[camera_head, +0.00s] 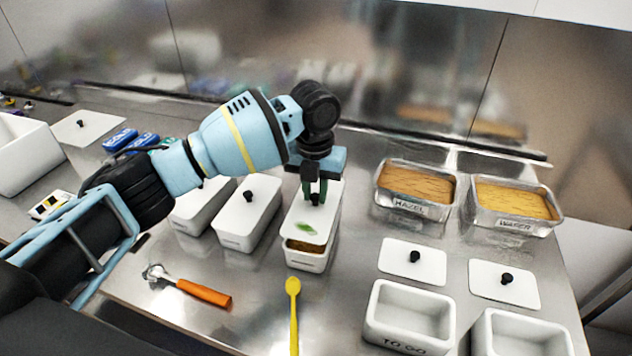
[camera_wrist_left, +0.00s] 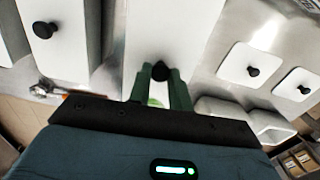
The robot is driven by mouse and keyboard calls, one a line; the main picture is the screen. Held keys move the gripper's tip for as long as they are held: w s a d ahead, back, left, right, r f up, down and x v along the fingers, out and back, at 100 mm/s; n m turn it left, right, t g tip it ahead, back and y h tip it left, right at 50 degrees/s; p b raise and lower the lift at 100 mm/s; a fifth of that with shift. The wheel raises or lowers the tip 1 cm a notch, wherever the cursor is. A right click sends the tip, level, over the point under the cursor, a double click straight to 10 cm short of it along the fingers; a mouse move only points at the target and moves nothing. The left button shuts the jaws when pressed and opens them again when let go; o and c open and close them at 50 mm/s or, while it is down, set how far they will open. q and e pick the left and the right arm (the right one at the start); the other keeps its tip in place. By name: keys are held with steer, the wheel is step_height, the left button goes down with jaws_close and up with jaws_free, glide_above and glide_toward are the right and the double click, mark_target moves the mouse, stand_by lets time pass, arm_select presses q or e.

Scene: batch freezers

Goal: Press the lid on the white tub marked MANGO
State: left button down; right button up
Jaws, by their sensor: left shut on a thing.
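My left gripper (camera_head: 315,191) is shut on the black knob of a white lid (camera_head: 311,217). The lid lies over a white tub (camera_head: 306,262) in the middle of the table and carries a green mark. It sits off toward the back, so orange-brown filling shows at the tub's near end. Whether the lid touches the rim, I cannot tell. I cannot read a name on this tub. In the left wrist view the fingers (camera_wrist_left: 160,84) close around the knob and the lid (camera_wrist_left: 150,30) shows behind them. My right gripper is not in view.
Two lidded white tubs (camera_head: 248,212) (camera_head: 203,205) stand close on the left. Metal pans marked HAZEL (camera_head: 408,210) and WAFER (camera_head: 512,224) stand right. An orange-handled scoop (camera_head: 203,293) and yellow spatula (camera_head: 293,310) lie in front.

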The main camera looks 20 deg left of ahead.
arm_select(q)
steer(key=shift+f+b, duration=0.3)
steer(key=shift+f, duration=1.5)
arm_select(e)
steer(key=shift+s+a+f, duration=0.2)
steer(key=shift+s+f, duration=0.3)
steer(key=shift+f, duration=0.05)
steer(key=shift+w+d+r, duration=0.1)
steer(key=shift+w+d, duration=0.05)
arm_select(q)
steer(key=shift+r, duration=0.1)
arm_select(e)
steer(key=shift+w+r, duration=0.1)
arm_select(q)
steer(key=shift+f, duration=0.2)
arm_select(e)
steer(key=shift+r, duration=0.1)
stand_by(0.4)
arm_select(q)
steer(key=c, duration=0.7)
jaws_free()
